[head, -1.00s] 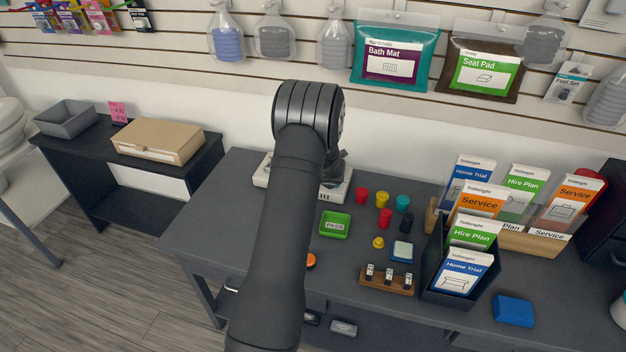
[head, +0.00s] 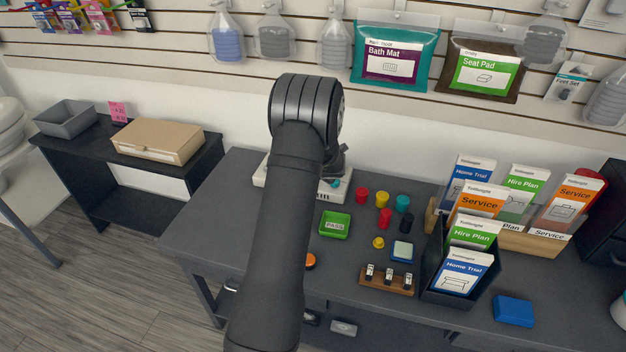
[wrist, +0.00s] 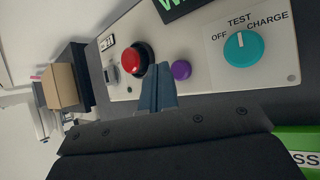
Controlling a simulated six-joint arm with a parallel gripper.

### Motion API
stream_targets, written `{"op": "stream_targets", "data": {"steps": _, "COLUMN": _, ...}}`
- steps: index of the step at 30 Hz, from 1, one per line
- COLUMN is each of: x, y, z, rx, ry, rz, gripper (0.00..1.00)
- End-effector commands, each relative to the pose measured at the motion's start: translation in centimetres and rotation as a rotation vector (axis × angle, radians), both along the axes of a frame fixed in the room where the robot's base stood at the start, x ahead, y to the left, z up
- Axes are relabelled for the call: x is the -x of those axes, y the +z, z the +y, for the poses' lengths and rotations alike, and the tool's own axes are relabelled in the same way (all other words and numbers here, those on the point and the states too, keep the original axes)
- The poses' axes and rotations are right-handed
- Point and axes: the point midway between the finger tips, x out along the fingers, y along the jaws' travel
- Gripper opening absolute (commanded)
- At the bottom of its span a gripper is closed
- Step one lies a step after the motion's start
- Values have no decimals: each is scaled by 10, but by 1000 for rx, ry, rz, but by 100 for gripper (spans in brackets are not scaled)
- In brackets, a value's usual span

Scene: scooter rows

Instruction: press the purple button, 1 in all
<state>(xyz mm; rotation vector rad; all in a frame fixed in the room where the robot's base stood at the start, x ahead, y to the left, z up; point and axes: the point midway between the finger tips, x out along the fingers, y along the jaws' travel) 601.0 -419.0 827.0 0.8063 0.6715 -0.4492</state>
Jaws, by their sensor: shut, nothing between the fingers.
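The purple button (wrist: 181,70) is a small round cap on a white control panel (wrist: 200,84) in the wrist view. It sits between a red domed button (wrist: 137,58) and a teal knob (wrist: 243,48) marked OFF, TEST and CHARGE. My gripper (wrist: 157,70) is shut and empty. Its tips appear just left of the purple button, between it and the red button, with no visible contact with the purple one. In the head view my arm covers much of the panel (head: 338,194), and the purple button is hidden.
A green PASS tray (head: 335,224) is in front of the panel. Several coloured cylinders (head: 384,216) stand to its right. A wooden block with switches (head: 388,282) and brochure holders (head: 462,270) are further right. Bare desk (head: 215,225) lies left of my arm.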

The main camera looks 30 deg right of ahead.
Motion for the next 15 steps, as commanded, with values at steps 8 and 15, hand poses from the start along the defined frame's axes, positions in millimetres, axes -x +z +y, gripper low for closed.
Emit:
{"op": "stream_targets", "data": {"steps": 8, "x": 0, "y": 29, "z": 0, "rx": 2, "ry": 0, "rz": -2, "gripper": 0}}
{"op": "stream_targets", "data": {"steps": 15, "x": 0, "y": 44, "z": 0, "rx": 0, "ry": 1, "rz": -1, "gripper": 0}}
